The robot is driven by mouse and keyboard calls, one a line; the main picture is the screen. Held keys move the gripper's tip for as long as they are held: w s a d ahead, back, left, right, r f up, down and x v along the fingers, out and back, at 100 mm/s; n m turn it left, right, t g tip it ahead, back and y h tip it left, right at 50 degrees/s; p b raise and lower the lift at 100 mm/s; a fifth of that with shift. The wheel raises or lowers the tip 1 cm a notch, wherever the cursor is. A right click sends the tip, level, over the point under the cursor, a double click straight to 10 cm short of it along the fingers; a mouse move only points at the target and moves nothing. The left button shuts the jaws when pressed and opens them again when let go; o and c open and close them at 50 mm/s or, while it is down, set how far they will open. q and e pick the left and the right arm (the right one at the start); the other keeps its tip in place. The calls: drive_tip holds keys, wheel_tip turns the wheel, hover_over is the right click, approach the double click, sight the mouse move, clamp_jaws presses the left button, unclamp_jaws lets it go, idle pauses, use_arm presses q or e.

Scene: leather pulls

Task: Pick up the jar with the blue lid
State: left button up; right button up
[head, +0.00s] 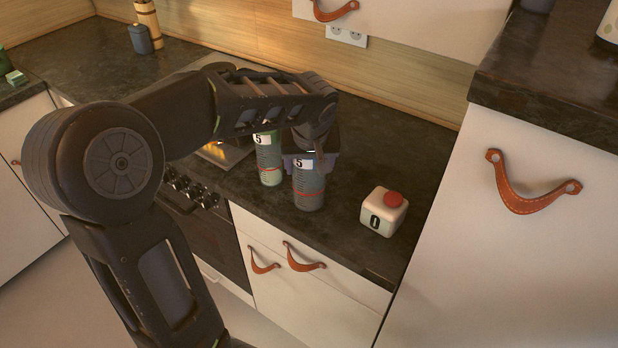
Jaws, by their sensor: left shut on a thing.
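A jar with a blue-violet lid (308,190) stands upright on the dark counter, with a white label reading 5 and a red line round it. My left gripper (316,150) reaches down over it from above and is shut on it; the fingers hide much of the lid. Beside it on the left stands a similar jar with a green lid (269,165), also labelled 5, partly hidden by my arm. My right gripper is not in view.
A white box with a red button (383,211), marked 0, sits right of the jars near the counter's front edge. A stove (222,151) lies to the left, partly behind my arm. A taller dark counter (548,85) rises at the right.

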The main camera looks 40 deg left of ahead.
use_arm(q)
clamp_jaws()
drive_tip(key=shift+w+r, duration=0.1)
drive_tip(key=shift+r, duration=0.05)
wheel_tip(320, 180, up, 10)
drive_tip(key=shift+f+b, duration=0.1)
drive_tip(key=shift+b, duration=0.35)
idle(0.5)
